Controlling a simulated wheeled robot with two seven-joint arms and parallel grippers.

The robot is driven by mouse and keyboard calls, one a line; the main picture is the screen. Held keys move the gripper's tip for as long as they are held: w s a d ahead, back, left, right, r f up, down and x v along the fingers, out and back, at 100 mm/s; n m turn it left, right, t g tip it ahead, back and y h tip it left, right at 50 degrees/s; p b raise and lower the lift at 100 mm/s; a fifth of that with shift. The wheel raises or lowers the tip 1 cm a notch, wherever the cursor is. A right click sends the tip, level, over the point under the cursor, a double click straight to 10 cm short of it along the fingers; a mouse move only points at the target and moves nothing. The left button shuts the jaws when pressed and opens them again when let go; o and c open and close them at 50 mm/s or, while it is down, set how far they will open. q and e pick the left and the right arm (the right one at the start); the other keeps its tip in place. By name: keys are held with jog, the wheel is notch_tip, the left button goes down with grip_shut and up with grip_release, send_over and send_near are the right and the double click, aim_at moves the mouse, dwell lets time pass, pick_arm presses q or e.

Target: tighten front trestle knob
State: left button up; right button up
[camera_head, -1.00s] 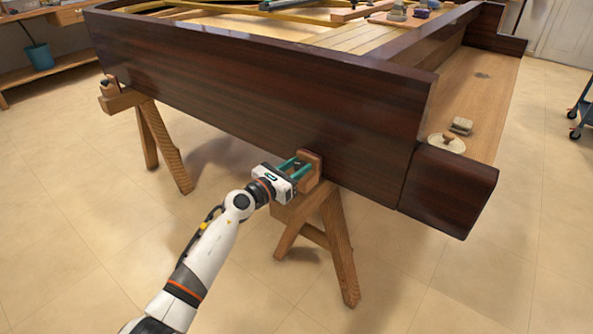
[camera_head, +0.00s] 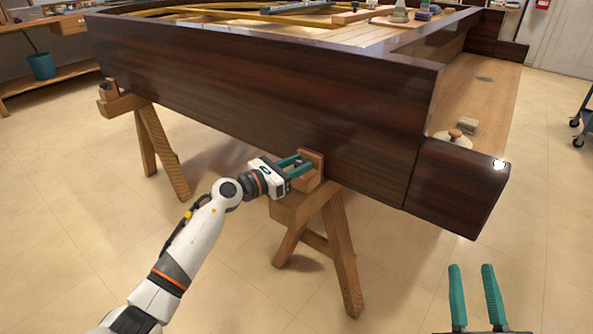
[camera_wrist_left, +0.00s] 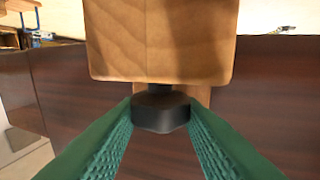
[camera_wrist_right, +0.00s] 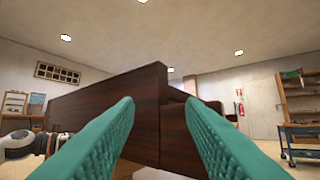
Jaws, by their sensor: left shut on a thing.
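The front trestle (camera_head: 325,215) stands under the near corner of the dark wooden piano case (camera_head: 260,100). Its wooden clamp block (camera_head: 312,168) sits against the case side. In the left wrist view the dark knob (camera_wrist_left: 160,111) lies between the green fingers, below a wooden block (camera_wrist_left: 160,40). My left gripper (camera_head: 300,165) is shut on the knob, with a finger on each side. In the head view the fingers hide the knob. My right gripper (camera_head: 474,295) is open and empty, low at the right, apart from the case. It also shows in the right wrist view (camera_wrist_right: 160,125).
A second trestle (camera_head: 150,140) supports the case further left. A round lidded item (camera_head: 454,138) and a small block (camera_head: 467,125) lie on the keybed. A blue cart (camera_head: 585,120) stands at the far right. The floor between is clear.

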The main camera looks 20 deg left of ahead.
pick_arm(q)
jog(key=shift+m+b, duration=0.3)
jog(key=shift+b, duration=0.3)
pick_arm(e)
jog(key=s+r+t, duration=0.2)
jog(key=s+r+t+y, duration=0.1)
jog(key=r+t, duration=0.1)
jog(key=shift+s+d+r+y, duration=0.15)
jog(key=shift+s+y, duration=0.15)
jog(key=shift+s, duration=0.1)
pick_arm(q)
jog(key=o, duration=1)
jog(key=shift+a, duration=0.1)
jog(key=shift+c, duration=0.2)
jog(key=shift+s+a, duration=0.25)
jog(key=shift+s, duration=0.05)
jog(key=p+v, duration=0.1)
jog(key=v, duration=1)
jog(key=shift+a, duration=0.2)
pick_arm(e)
jog(key=w+f+g, duration=0.1)
jog(key=w+f+g+h, duration=0.1)
jog(key=w+f+g, duration=0.1)
jog(key=shift+w+f+h, duration=0.2)
jog(key=shift+f+h, duration=0.1)
